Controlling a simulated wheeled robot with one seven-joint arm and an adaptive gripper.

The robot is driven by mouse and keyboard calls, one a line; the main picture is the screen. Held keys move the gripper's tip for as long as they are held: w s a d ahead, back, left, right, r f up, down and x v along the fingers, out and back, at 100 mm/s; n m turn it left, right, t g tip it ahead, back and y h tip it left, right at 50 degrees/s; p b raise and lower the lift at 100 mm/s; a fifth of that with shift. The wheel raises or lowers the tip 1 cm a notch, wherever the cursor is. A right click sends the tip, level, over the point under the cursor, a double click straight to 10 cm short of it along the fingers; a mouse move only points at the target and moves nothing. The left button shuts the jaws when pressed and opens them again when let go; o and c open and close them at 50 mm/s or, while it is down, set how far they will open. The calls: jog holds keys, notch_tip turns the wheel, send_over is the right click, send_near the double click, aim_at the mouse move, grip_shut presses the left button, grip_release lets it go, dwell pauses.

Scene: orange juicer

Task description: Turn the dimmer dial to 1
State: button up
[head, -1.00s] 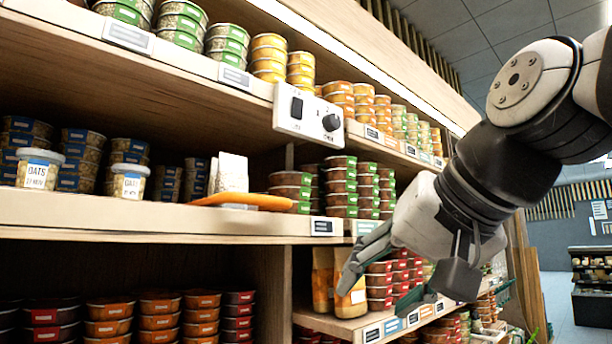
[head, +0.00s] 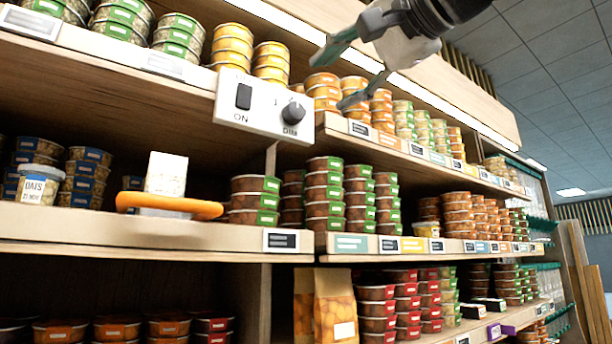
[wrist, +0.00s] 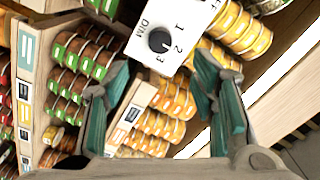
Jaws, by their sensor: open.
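The dimmer dial (head: 293,113) is a round black knob on the right of a white control panel (head: 262,123) on the upper shelf edge. In the wrist view the dial (wrist: 159,41) shows with the numbers 1, 2 and 3 around it and DIM beside it. I cannot tell which number its pointer meets. My gripper (head: 331,86) is open and empty, up and to the right of the dial in the head view. In the wrist view the dial appears ahead, between and beyond the open fingers (wrist: 161,68), apart from them.
A black switch (head: 243,96) marked ON sits on the panel's left. Stacked yellow tubs (head: 231,46) and orange tubs (head: 323,90) stand on the upper shelf near the panel.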

aim_at(297, 111)
jog(key=p+x, duration=0.2)
jog(key=x, duration=0.8)
jog(key=shift+w+a, duration=0.2)
jog(key=shift+a, duration=0.05)
jog(key=shift+c, duration=0.2)
jog(key=c, duration=1.1)
